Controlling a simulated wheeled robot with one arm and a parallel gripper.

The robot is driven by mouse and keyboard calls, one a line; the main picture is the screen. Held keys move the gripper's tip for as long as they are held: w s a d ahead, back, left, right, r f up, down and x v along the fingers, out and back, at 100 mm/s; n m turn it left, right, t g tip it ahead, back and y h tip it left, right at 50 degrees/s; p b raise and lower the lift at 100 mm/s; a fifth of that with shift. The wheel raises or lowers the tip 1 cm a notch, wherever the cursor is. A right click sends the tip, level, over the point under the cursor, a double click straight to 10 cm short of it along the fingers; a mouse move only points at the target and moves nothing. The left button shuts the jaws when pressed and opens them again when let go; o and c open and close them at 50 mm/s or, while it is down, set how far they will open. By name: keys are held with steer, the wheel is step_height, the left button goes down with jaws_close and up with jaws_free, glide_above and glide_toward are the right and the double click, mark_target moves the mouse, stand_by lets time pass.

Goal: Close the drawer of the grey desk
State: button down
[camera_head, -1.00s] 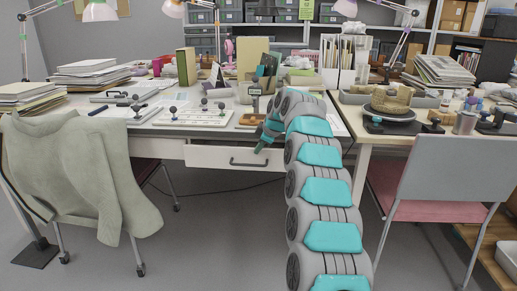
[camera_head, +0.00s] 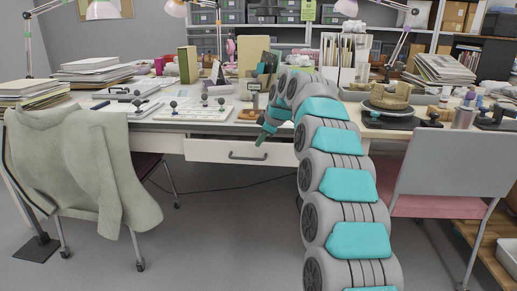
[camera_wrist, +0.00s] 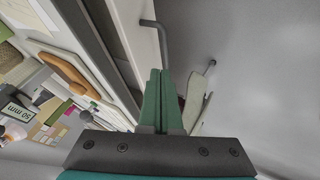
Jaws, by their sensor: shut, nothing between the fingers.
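The grey desk (camera_head: 160,140) has a pale drawer (camera_head: 205,149) under its top, with a dark bar handle (camera_head: 247,156). The handle also shows in the wrist view (camera_wrist: 155,24). There a dark strip runs between the desk edge and the drawer front, so the drawer looks a little open; how far is hard to tell. My gripper (camera_head: 262,141) is shut and empty, pointing down at the right part of the drawer front. In the wrist view, its green fingertips (camera_wrist: 159,74) are together just below the handle; whether they touch the front is unclear.
A chair with a green-grey sweater (camera_head: 85,170) stands at the left. A grey chair with a red seat (camera_head: 450,165) stands at the right, near my arm. The desktop holds a white tray (camera_head: 195,114) and papers. The floor before the drawer is clear.

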steer(key=v, duration=0.5)
steer(key=w+d+f+t+h+b, duration=0.1)
steer(key=w+d+f+t+h, duration=0.2)
steer(key=d, duration=0.7)
steer(key=w+d+f+t+h+b, duration=0.15)
steer(key=w+d+t, duration=0.25)
steer(key=d, duration=0.6)
steer(key=n+y, duration=1)
steer(key=y, duration=0.2)
glide_toward(263, 147)
steer(key=s, duration=0.7)
steer(key=x, duration=0.4)
steer(key=w+d+p+x, duration=0.1)
steer(key=x, duration=0.3)
steer(key=r+x, duration=0.1)
steer(key=x, duration=0.3)
steer(key=shift+w+d+r, duration=0.1)
steer(key=shift+d+r, duration=0.05)
steer(key=shift+d, duration=0.05)
steer(key=shift+w+p, duration=0.35)
steer(key=shift+w, duration=0.3)
